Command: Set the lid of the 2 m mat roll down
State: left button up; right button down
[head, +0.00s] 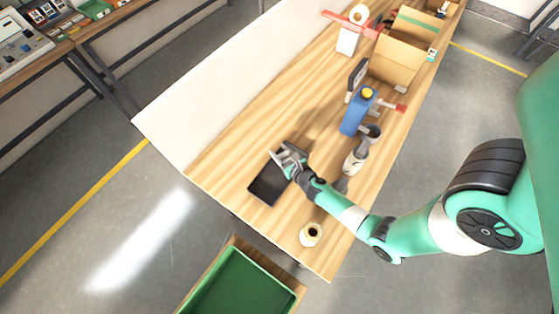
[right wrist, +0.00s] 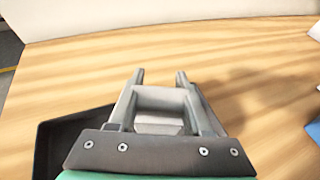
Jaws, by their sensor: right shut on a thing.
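My right gripper (head: 287,153) is over the wooden table, at the upper edge of a flat dark tray (head: 268,188). In the right wrist view, the fingers (right wrist: 160,76) are spaced apart with a pale grey piece (right wrist: 160,100) between them, which I take to be the lid. Its full shape is hidden by the gripper. I cannot tell whether it touches the table. A small pale roll with a dark centre (head: 311,235) stands near the table's front edge; I cannot tell if it is the mat roll. My left gripper is not in view.
A blue bottle (head: 356,115) and a white container (head: 353,162) stand right of the gripper. An open cardboard box (head: 397,62) and a red-and-white device (head: 347,40) are farther back. A green bin (head: 240,285) is below the table's front. A white panel (head: 205,95) edges the left.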

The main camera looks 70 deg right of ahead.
aim_at(280, 157)
jog(key=shift+f, duration=0.15)
notch_tip(280, 157, down, 4)
jog(key=b, duration=0.3)
jog(key=shift+b, duration=0.3)
jog(key=shift+w+r, duration=0.1)
jog(key=shift+r, duration=0.15)
jog(key=shift+f, duration=0.25)
jog(key=shift+c, duration=1.7)
grip_release()
jog(key=shift+r, duration=0.15)
jog(key=shift+a+r+p, duration=0.1)
jog(key=shift+r+p, duration=0.1)
jog(key=shift+p, duration=0.15)
jog(key=p+v, duration=0.1)
jog(key=v, duration=1.1)
jog(key=shift+f, duration=0.2)
